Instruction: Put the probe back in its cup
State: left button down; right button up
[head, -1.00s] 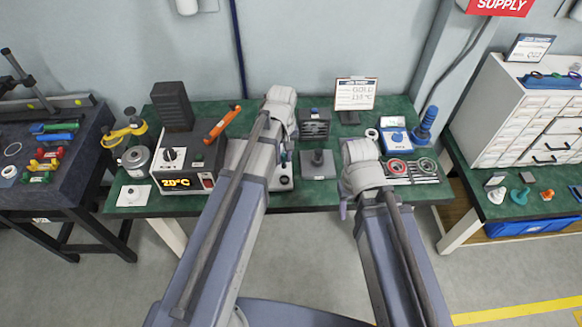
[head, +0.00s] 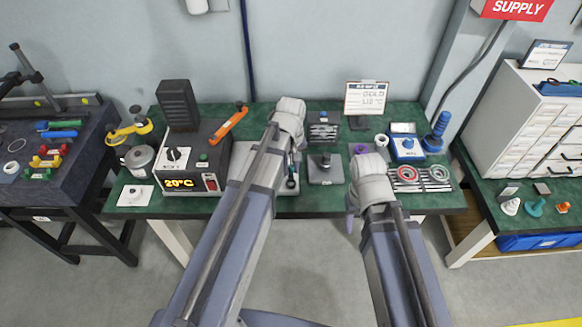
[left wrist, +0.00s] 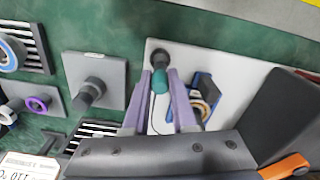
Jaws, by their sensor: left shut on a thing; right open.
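My left gripper (left wrist: 160,88), with two lavender fingers, is shut on the probe, a teal handle (left wrist: 160,82) in the left wrist view. A round black part (left wrist: 160,58) lies at the probe's far end. I cannot tell whether it is the cup or the probe's own end. A thin dark cord lies on the pale plate below the fingers. In the head view this area is mostly behind my left arm; a small dark round part (head: 292,183) shows at the plate's front. My right gripper (head: 350,222) hangs at the bench's front edge, partly hidden by its arm, open.
The pale plate (left wrist: 225,75) also carries a blue device with a ring (left wrist: 205,95). A grey block with a dark post (head: 325,170) stands just right. A heater box showing 20°C (head: 190,165) is left, with an orange-handled tool (head: 229,122). Several rings lie right.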

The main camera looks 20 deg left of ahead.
aim_at(291, 176)
dwell(0.3)
pick_arm(q)
jog(key=shift+f+b, duration=1.15)
jog(key=shift+b, duration=0.05)
jog(key=shift+f+b, duration=0.6)
jog(key=c, duration=0.6)
grip_release()
jog(key=shift+c, duration=0.2)
notch_tip(291, 176, up, 8)
jog(key=p, duration=0.8)
jog(key=shift+r, duration=0.1)
